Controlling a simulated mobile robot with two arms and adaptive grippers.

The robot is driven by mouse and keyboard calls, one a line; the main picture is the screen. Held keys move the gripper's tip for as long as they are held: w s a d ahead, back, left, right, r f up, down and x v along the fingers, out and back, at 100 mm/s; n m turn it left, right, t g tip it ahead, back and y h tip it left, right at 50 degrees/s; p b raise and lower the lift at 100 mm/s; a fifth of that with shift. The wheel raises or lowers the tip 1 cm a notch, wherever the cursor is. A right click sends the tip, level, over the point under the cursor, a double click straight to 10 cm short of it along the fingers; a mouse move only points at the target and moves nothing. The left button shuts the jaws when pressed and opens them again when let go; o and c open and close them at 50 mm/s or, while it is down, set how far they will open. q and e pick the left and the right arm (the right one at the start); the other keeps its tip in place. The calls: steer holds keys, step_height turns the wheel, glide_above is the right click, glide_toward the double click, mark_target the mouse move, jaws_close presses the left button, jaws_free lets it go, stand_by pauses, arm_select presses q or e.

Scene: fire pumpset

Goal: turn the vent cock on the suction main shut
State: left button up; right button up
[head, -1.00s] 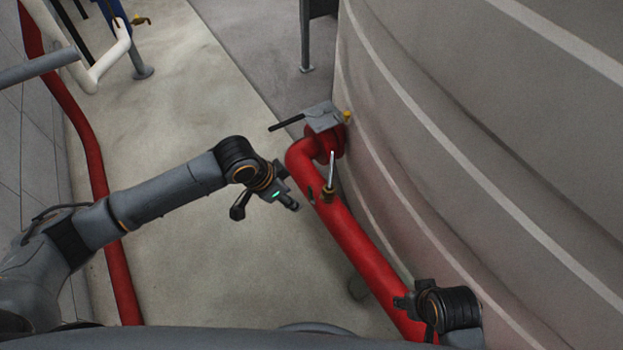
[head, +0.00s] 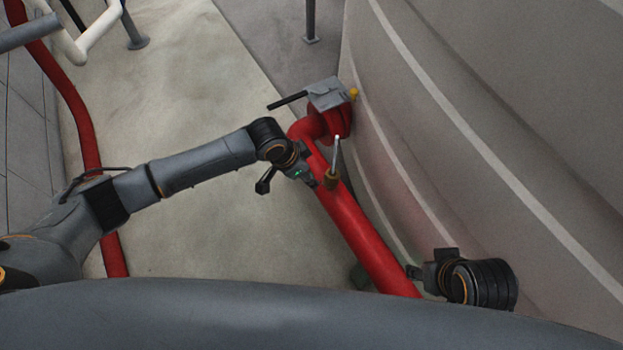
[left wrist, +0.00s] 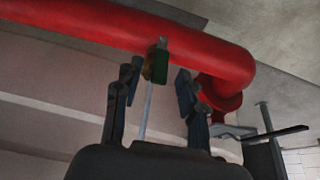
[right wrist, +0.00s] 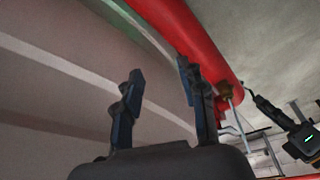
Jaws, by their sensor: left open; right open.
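The vent cock (head: 332,179) is a small brass body on the red suction main (head: 360,232), with a thin silver lever (head: 337,152) standing up from it. My left gripper (head: 290,182) is just left of the cock, beside the pipe. In the left wrist view the cock (left wrist: 156,66) and its lever (left wrist: 149,112) show between the open fingers of my left gripper (left wrist: 155,82); I cannot tell whether they touch. My right gripper (right wrist: 158,82) is open and empty, near the lower end of the pipe. The cock (right wrist: 225,89) also shows in the right wrist view, beyond its right finger.
A large pale tank (head: 480,130) fills the right side. A grey box with a black handle (head: 328,93) sits on the pipe's far end by the tank. Another red pipe (head: 78,125) runs along the left. The concrete floor (head: 215,215) between is clear.

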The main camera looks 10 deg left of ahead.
arm_select(q)
steer(key=x, duration=0.3)
steer(key=shift+f+b, duration=0.2)
steer(key=shift+b, duration=0.15)
arm_select(e)
steer(key=w+t, duration=0.1)
steer(key=w+a+t, duration=0.1)
steer(key=w, duration=0.1)
steer(key=w+r+t, duration=0.1)
steer(key=w, duration=0.1)
steer(key=shift+w+a+y, duration=0.2)
steer(key=shift+a+y, duration=0.15)
steer(key=shift+y, duration=0.05)
arm_select(q)
steer(key=shift+c, duration=0.2)
arm_select(e)
steer(key=shift+r, duration=0.1)
arm_select(q)
jaws_close()
